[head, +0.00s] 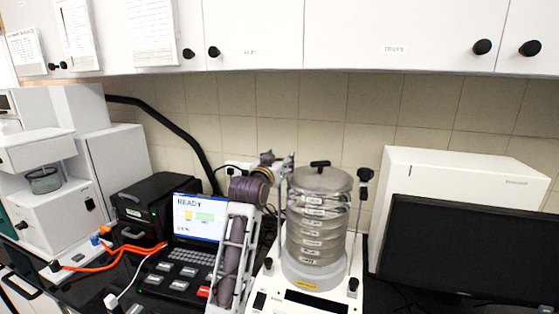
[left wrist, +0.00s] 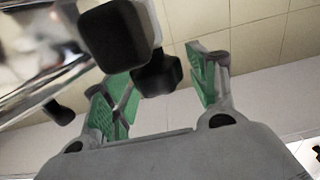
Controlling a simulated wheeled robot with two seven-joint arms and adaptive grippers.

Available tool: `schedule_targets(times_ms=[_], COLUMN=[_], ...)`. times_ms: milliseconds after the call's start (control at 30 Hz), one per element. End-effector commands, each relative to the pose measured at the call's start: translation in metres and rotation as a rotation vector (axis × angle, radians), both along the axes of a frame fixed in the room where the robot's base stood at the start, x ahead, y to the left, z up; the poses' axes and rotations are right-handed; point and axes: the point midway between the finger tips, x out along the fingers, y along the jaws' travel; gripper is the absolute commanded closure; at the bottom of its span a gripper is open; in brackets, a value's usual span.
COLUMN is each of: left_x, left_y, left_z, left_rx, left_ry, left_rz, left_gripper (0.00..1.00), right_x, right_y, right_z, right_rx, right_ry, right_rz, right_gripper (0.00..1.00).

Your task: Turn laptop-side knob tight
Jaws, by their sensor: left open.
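The sieve shaker holds a stack of round clear sieves (head: 316,225) on a white base. My left gripper (head: 277,162) is raised at the stack's upper left, on the laptop's side. It hides the laptop-side knob in the head view. In the left wrist view, two black knob-like pieces show: a larger one (left wrist: 115,36) close to the camera and a smaller one (left wrist: 157,74). The smaller one appears between the green-padded fingers of my left gripper (left wrist: 158,92), which are open. I cannot tell whether they touch it. My right gripper is out of view.
The other knob (head: 365,174) tops a rod right of the stack. A laptop (head: 199,217) reading READY stands left, behind my left arm. A black monitor (head: 465,250) and white box (head: 460,180) stand right. White cabinets (head: 350,35) hang above.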

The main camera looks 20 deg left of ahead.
Motion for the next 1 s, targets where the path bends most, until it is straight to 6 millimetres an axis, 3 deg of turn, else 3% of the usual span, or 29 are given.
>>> schedule_targets(times_ms=[267,600,1000], left_x=[0.0002,0.0001,0.0001], left_y=[0.0000,0.0000,0.0005], left_z=[-0.0002,-0.0002,0.0000], left_rx=[0.000,0.000,0.001], left_ry=[0.000,0.000,0.000], left_rz=[0.000,0.000,-0.019], left_gripper=[0.44,0.88,0.88], right_x=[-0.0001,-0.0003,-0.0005], right_y=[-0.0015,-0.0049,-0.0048], right_z=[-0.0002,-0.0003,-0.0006], right_rx=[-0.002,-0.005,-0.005], right_ry=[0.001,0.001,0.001], right_rz=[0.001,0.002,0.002], right_gripper=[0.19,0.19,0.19])
